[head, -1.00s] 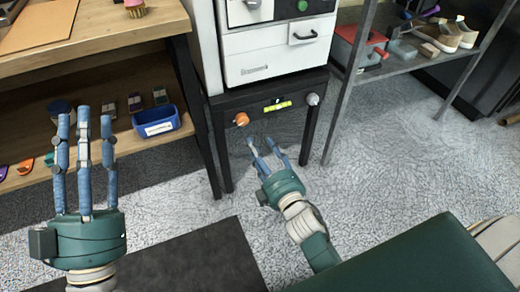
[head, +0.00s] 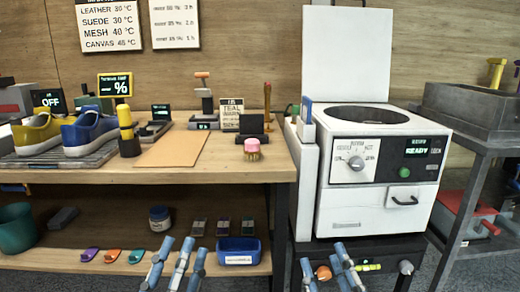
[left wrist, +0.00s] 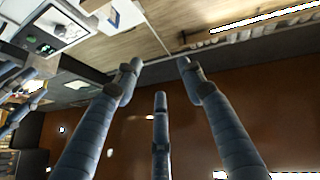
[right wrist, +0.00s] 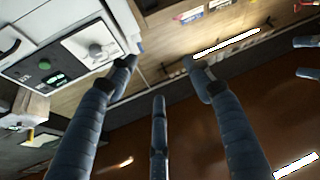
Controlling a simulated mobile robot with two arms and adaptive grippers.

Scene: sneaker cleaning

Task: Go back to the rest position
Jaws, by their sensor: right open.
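My left gripper (head: 176,262) shows at the bottom of the head view, fingers up, in front of the bench's lower shelf. Its blue fingers are spread with nothing between them, as the left wrist view (left wrist: 158,85) also shows. My right gripper (head: 332,268) is at the bottom right of centre, in front of the stand under the white machine. Its fingers are apart and empty in the right wrist view (right wrist: 160,85). Both palms and arms are below the head view's edge.
The wooden bench (head: 80,176) carries a yellow sneaker (head: 38,133), a blue sneaker (head: 90,130) and a pink-topped brush (head: 252,147). A blue bin (head: 238,252) sits on its lower shelf. The white machine (head: 375,205) has its lid raised. A grey rack (head: 470,132) stands at right.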

